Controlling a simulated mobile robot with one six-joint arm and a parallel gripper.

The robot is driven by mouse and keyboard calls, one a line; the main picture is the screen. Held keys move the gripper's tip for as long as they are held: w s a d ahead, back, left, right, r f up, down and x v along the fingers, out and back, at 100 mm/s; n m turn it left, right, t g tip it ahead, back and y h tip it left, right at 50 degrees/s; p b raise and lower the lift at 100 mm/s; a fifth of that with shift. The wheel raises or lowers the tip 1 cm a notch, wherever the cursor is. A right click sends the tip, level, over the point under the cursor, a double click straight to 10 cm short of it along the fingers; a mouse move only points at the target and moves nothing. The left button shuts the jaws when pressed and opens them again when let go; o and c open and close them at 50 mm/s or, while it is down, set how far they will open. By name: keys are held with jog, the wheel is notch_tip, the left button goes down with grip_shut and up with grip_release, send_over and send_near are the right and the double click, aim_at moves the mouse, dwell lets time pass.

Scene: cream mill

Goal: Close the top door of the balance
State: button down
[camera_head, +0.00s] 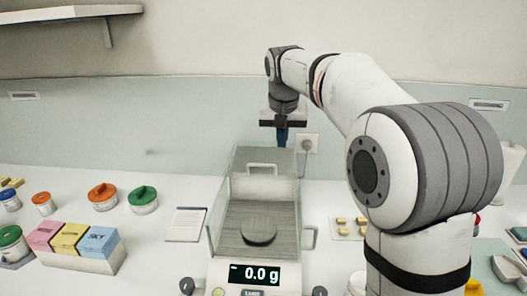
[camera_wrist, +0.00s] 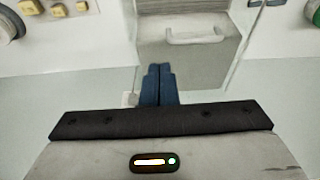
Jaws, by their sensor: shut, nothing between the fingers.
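The balance (camera_head: 258,274) stands on the white counter, with a clear-walled chamber and a display reading "- 0.0 g". Its round pan (camera_head: 259,231) sits inside, with nothing clearly visible on it. The top door (camera_head: 262,184), a clear panel with a pale handle (camera_head: 262,166), is slid back, leaving the chamber's front top open. The wrist view shows the door (camera_wrist: 190,62) and its handle (camera_wrist: 195,38) too. My gripper (camera_head: 282,142) is shut and empty, pointing down by the door's rear edge. In the wrist view its blue fingertips (camera_wrist: 158,68) appear beside that edge; contact cannot be told.
A wall socket with a plug (camera_head: 307,144) is behind the balance. Left are a document (camera_head: 186,224), lidded jars (camera_head: 143,199) and a box of coloured packs (camera_head: 75,240). Small yellow blocks (camera_head: 343,221) lie to the right. A shelf (camera_head: 70,13) hangs at upper left.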

send_over(265, 169)
jog(key=s, duration=0.1)
jog(key=p+x, duration=0.1)
jog(key=x, duration=0.8)
jog(key=shift+w+a+r, duration=0.1)
jog(key=shift+w, duration=0.1)
jog(key=shift+s+a+r, duration=0.1)
jog(key=shift+s+r, duration=0.1)
jog(key=shift+s, duration=1.65)
jog(key=shift+s, duration=0.1)
